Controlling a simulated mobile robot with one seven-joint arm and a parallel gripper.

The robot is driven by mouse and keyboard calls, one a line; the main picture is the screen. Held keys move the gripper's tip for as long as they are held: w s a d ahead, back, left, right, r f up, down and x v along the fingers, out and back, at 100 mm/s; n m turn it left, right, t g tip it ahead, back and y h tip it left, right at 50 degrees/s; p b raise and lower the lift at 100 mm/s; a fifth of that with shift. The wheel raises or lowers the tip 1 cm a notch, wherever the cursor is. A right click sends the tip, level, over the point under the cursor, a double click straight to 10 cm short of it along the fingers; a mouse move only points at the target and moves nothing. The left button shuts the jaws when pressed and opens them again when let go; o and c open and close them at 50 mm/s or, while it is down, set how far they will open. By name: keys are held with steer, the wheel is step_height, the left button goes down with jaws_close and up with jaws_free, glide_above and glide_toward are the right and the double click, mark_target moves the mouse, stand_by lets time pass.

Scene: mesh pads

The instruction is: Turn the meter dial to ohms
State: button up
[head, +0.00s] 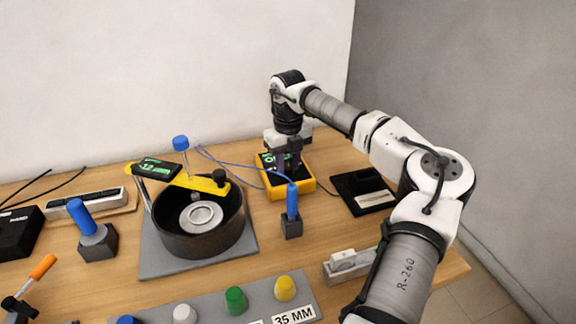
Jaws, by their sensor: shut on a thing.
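The meter (301,189) is a yellow-edged box with a dark face and a lit green display (268,158). It lies on the wooden table, right of centre, near the back. My gripper (286,170) points down over the meter's face, with its fingers shut at the dial's place. The dial itself is hidden by the fingers, so its setting cannot be read. The display is partly covered by my gripper, and its text is too small to read fully.
Blue leads (238,168) run to the meter from the left. A dark pot (200,238) with a yellow bridge stands left of it. A blue-handled tool (292,203) stands in a block in front. A black pad (362,194) lies at the right. A labelled grey strip (262,307) is at the front.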

mark_target(288, 166)
steer(key=shift+m, duration=0.6)
steer(key=o, duration=1)
steer(key=shift+r, duration=0.1)
step_height(288, 166, up, 14)
steer(key=shift+f+b, duration=0.15)
steer(key=shift+b, duration=0.95)
